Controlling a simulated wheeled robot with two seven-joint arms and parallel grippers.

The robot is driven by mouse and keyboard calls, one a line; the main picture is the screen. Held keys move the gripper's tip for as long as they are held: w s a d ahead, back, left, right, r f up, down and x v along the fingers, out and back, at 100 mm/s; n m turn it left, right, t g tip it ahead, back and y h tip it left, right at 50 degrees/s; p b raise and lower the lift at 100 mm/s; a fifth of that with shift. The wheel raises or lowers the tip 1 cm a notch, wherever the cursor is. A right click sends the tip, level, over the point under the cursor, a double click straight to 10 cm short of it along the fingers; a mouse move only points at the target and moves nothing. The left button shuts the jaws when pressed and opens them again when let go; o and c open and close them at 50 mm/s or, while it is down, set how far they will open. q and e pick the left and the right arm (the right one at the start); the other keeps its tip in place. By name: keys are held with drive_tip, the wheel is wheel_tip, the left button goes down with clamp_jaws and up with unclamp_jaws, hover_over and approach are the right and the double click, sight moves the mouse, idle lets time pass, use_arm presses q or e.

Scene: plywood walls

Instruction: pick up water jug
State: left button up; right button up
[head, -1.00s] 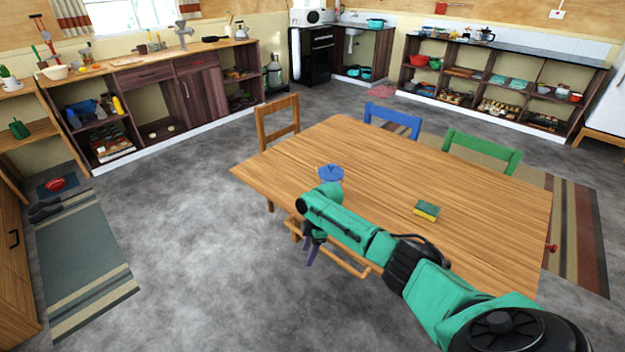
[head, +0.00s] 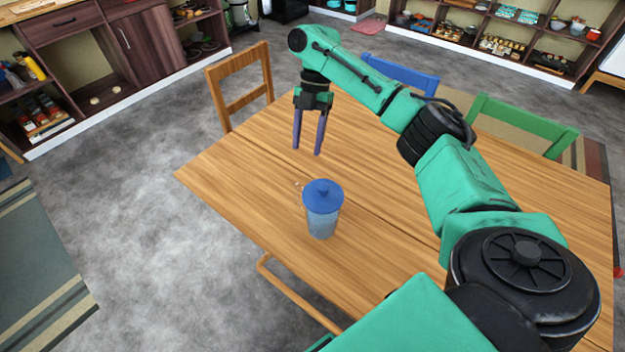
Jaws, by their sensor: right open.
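The water jug (head: 322,212) stands upright on the wooden table (head: 240,175), near its front left edge. It has a blue lid, a see-through bluish body and a clear handle on its left side. My right gripper (head: 308,150) is open and empty, with its two fingers pointing down. In the picture it shows above the jug, over the table beyond it, and does not touch it. My left gripper is not in view.
A wooden chair (head: 240,88) stands at the table's far left, with a blue chair (head: 400,75) and a green chair (head: 520,125) along the far side. Shelves line the back.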

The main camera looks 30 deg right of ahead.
sight(297, 192)
drive_tip(key=p+x, duration=0.1)
drive_tip(key=x, duration=0.3)
drive_tip(key=a+p+x, duration=0.1)
drive_tip(key=p+x, duration=0.1)
drive_tip(key=x, duration=0.3)
drive_tip(key=p+x, duration=0.1)
drive_tip(key=x, duration=0.3)
drive_tip(key=shift+s+a, duration=0.25)
drive_tip(key=shift+s, duration=0.05)
drive_tip(key=shift+s+a+f, duration=0.1)
drive_tip(key=shift+a+f, duration=0.05)
drive_tip(key=shift+f, duration=0.15)
clamp_jaws()
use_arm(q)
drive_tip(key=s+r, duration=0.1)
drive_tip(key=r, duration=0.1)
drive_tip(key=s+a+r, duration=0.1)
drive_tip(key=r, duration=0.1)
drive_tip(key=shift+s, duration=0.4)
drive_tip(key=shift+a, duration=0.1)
